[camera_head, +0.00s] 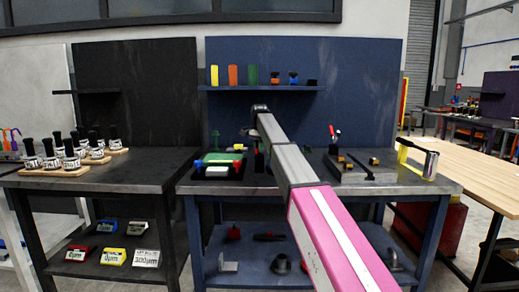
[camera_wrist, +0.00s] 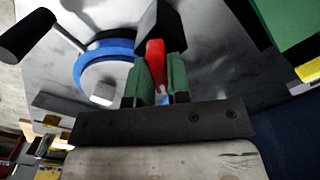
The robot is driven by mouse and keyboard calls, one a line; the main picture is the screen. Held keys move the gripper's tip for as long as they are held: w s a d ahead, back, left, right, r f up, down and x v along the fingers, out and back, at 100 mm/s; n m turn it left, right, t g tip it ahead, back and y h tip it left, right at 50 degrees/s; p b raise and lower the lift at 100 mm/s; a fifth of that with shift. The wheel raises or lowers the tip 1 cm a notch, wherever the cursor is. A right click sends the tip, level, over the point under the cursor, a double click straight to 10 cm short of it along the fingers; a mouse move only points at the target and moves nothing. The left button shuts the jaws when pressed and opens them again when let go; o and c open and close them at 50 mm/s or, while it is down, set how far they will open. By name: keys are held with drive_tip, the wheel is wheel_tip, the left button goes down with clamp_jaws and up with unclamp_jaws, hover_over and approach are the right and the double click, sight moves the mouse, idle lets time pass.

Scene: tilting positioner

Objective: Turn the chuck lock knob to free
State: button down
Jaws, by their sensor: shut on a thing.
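In the wrist view, a red knob (camera_wrist: 155,58) stands between the two green-padded fingers of my gripper (camera_wrist: 156,82). My gripper is shut on it; this looks like the chuck lock knob. A black block (camera_wrist: 162,28) sits directly beyond the knob. Left of the fingers is a round chuck with a blue ring (camera_wrist: 92,62) and a pale block (camera_wrist: 103,93) at its edge. The knob's lower part is hidden by the fingers. In the head view my arm covers the work area, and I cannot make out the gripper or knob there.
A black-handled rod (camera_wrist: 26,35) reaches toward the chuck from the upper left, close to the gripper. A green block (camera_wrist: 290,22) is at the upper right.

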drive_tip(key=n, duration=0.4)
drive_tip(key=shift+n, duration=2)
drive_tip(key=c, duration=1.1)
unclamp_jaws()
wheel_tip(320, 180, up, 11)
drive_tip(key=shift+f, duration=0.1)
